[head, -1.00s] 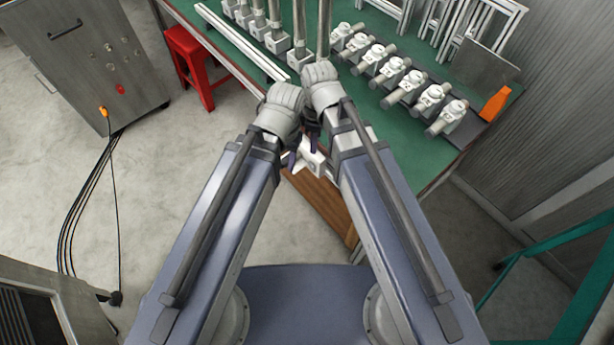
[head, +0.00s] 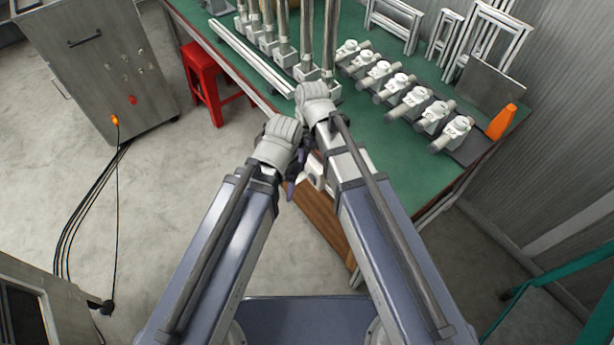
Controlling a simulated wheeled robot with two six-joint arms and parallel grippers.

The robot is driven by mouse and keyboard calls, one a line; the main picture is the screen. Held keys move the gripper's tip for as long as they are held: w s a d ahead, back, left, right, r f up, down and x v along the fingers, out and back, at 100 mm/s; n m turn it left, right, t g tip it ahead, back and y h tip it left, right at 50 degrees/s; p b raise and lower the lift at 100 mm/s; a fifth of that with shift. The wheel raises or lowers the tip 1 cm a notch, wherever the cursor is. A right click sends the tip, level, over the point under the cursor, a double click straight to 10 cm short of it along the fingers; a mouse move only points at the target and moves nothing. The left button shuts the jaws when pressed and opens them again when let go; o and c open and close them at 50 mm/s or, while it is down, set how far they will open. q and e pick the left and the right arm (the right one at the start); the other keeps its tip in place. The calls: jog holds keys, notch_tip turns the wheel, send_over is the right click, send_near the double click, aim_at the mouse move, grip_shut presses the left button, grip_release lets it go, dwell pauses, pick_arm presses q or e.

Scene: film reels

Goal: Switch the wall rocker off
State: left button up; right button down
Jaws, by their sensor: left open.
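I cannot make out the wall rocker in the head view. My left gripper (head: 297,172) hangs below its wrist near the bench's front edge, with dark purplish fingers partly hidden by the wrists. It is open, and I see nothing held in it. My right gripper is mostly hidden behind my right wrist; a white part (head: 316,168) shows beside the left fingers, and I cannot tell its jaw state. The two wrists are close together.
A red stool (head: 204,82) and a grey cabinet (head: 88,75) stand left.

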aim_at(310, 177)
notch_tip(310, 177, down, 11)
jog(key=s+a+b, duration=0.1)
jog(key=b, duration=1)
jog(key=shift+w+d+r+p, duration=0.5)
jog(key=shift+w+d, duration=0.1)
jog(key=shift+d, duration=0.15)
jog(key=shift+w+d+r+p, duration=0.45)
jog(key=shift+w+d, duration=0.15)
jog(key=shift+d, duration=0.1)
jog(key=shift+w+d+r, duration=0.2)
jog(key=shift+w+d, duration=0.2)
jog(key=shift+d, duration=0.05)
jog(key=shift+s+f, duration=0.1)
